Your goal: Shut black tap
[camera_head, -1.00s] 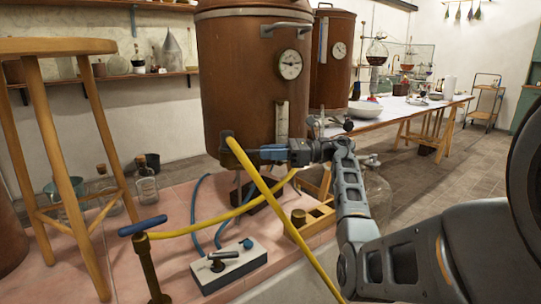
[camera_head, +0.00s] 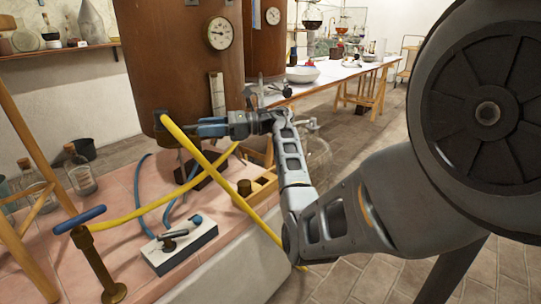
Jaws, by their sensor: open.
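A dark fitting (camera_head: 161,131) that looks like the black tap sits low on the copper vat (camera_head: 180,60), where the yellow hose (camera_head: 205,155) begins. The hose and its small size hide its handle position. My gripper (camera_head: 199,127) is just right of this fitting, with its blue-grey fingers pointing left towards it. The fingers are open, with nothing visibly held; I cannot tell whether they touch the fitting or hose.
A white box (camera_head: 182,248) with a dark lever and blue knob stands on the pink tiled platform (camera_head: 115,200). A brass post (camera_head: 95,265) with a blue T-handle is at the left. A wooden rack (camera_head: 262,190) stands below my arm. Wooden stool legs (camera_head: 35,150) are far left.

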